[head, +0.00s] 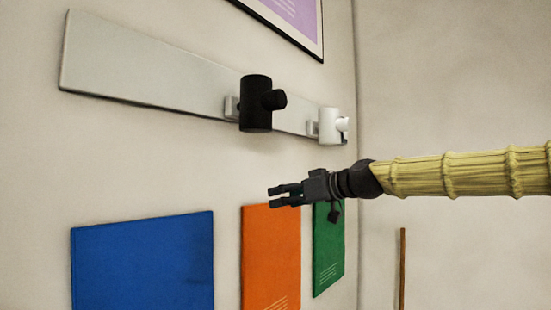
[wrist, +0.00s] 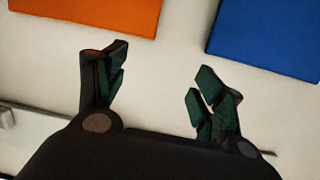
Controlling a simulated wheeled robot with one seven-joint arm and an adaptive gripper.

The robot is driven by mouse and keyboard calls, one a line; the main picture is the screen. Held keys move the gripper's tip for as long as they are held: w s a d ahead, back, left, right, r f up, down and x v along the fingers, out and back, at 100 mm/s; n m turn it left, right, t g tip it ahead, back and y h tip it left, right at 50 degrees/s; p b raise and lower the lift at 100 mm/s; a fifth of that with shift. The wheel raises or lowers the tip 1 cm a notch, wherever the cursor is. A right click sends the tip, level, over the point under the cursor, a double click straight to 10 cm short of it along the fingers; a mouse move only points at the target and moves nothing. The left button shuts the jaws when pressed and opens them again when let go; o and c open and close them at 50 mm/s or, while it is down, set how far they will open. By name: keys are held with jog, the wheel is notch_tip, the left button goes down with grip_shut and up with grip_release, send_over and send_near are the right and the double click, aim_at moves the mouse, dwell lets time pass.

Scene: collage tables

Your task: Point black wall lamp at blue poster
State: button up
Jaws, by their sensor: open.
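The black wall lamp (head: 256,104) is a cylinder with a round knob on its right side, mounted on a pale wall rail. It looks upright. The blue poster (head: 143,262) is on the wall at the lower left, below and left of the lamp. The blue poster also shows at the upper right of the wrist view (wrist: 270,38). My gripper (head: 272,195) is open and empty, pointing left, below and slightly right of the black lamp and apart from it. In the wrist view its two fingers (wrist: 160,85) stand spread with bare wall between them. The black lamp is not visible there.
A white lamp (head: 328,126) sits on the rail (head: 150,72) to the right of the black one. An orange poster (head: 270,250) and a green poster (head: 328,252) hang below. A framed purple poster (head: 295,15) is above. A thin brown upright (head: 402,270) stands at lower right.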

aim_at(282, 99)
jog(key=s+d+r+n+y+p, duration=0.1)
jog(key=s+d+r, duration=0.15)
jog(key=r, duration=0.55)
jog(key=s+d+r+n+t+y, duration=0.1)
jog(key=s+r, duration=0.2)
jog(key=r, duration=0.6)
jog(key=s+d+r+n+y+p, duration=0.1)
jog(key=s+d+r, duration=0.15)
jog(key=r, duration=0.55)
jog(key=p+x, duration=0.2)
jog(key=x, duration=0.3)
jog(key=p+x, duration=0.2)
jog(key=x, duration=0.3)
jog(key=shift+s+a+f, duration=0.1)
jog(key=shift+a+f, duration=0.1)
jog(key=shift+a, duration=0.2)
